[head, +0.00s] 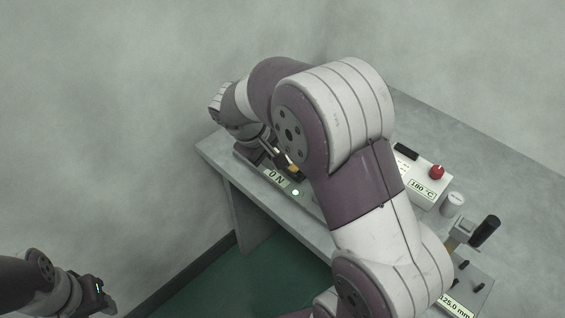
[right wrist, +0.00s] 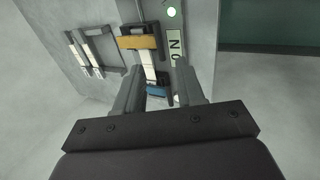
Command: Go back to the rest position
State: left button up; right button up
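My right arm reaches across the table in the head view and hides much of its middle. Its gripper (head: 277,158) is at the far left end, near the small "0 N" display (head: 277,179). In the right wrist view my right gripper (right wrist: 159,80) has its two fingers apart, with nothing visibly held between them. Beyond the fingers is a fixture with an orange-yellow bar (right wrist: 139,42), a white strip (right wrist: 149,66) and a blue piece (right wrist: 157,91). My left gripper (head: 97,291) is at the lower left of the head view, away from the table; its fingers are unclear.
The table (head: 478,137) holds a white box reading 180 °C with a red knob (head: 437,172), a pale cylinder (head: 452,203) and a black-handled device (head: 484,232) at right. A rack with white strips (right wrist: 89,52) stands left in the wrist view. Green floor (head: 250,275) lies in front.

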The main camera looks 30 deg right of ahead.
jog(key=shift+v, duration=1.9)
